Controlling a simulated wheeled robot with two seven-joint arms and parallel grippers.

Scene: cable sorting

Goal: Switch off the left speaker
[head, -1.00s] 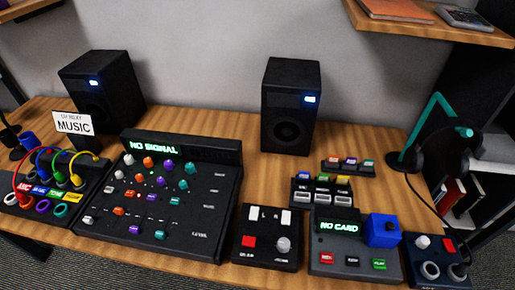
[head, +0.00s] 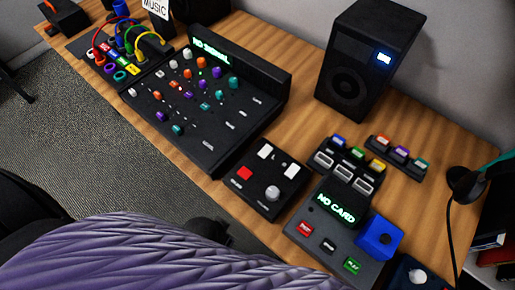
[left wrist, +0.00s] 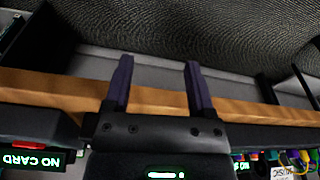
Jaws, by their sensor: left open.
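The left speaker (head: 203,9) shows only as a dark lower part at the top edge of the head view, beside the music sign; its front light is out of frame. The right speaker (head: 362,65) stands upright at the back with a lit blue-white light. A small black box (head: 268,180) in front has two white switches marked L and R, a red button and a grey knob. My left gripper (left wrist: 157,75) is open and empty in the left wrist view, its two purple fingers pointing over the wooden desk edge. My right gripper is in neither view.
A mixer (head: 228,125) with coloured knobs lies left of the black box. A recorder (head: 340,225) reading NO CARD, with a blue block (head: 380,238), lies to its right. Patch cables (head: 125,45) are at the far left. Bare wood (head: 285,110) lies between mixer and right speaker.

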